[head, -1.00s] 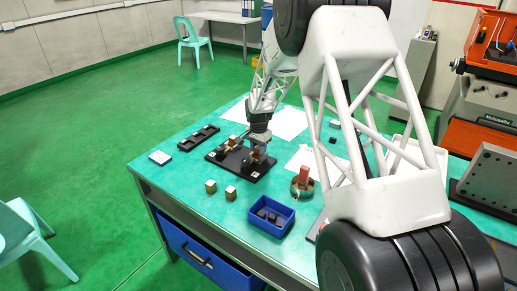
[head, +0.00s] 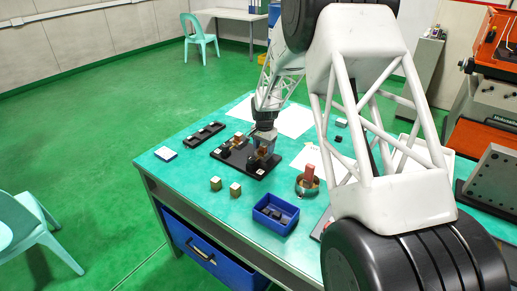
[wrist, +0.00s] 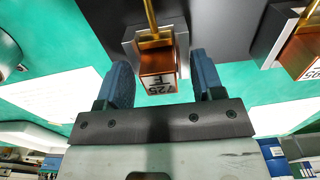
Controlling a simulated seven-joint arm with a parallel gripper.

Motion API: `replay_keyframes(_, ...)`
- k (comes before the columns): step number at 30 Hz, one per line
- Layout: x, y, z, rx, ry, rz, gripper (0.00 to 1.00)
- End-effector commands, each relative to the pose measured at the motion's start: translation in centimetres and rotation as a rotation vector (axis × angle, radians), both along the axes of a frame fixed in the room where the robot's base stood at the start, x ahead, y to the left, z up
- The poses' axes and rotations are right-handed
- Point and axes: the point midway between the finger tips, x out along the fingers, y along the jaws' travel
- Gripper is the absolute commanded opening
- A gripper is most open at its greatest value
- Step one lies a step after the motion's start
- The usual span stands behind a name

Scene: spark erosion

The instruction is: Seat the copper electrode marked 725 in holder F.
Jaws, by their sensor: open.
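A copper electrode block (wrist: 158,62) with a brass rod and a white label reading 725 sits in front of a grey block (wrist: 130,42) in the wrist view. A second mark below the number looks like an F. My gripper (wrist: 160,78) is open, with one blue finger on each side of this electrode. Gaps show between the fingers and the block. Another labelled copper electrode (wrist: 303,50) stands to the right in the wrist view. I cannot identify holder F for certain.
A blue bin (head: 275,213) with dark pieces, two small blocks (head: 216,183) and a round metal dish (head: 307,186) holding a reddish block stand near the board. A black slotted tray (head: 204,136) lies behind left. Green tabletop is clear between them.

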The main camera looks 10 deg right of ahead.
Motion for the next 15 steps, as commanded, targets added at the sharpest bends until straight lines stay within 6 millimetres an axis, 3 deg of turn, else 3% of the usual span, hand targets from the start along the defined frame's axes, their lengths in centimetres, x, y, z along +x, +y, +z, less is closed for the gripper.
replay_keyframes(8, 0.0, 0.0, 0.8, 0.000, 0.000, 0.000, 0.61)
replay_keyframes(15, 0.1, 0.0, 3.2, 0.000, -0.003, 0.000, 0.61)
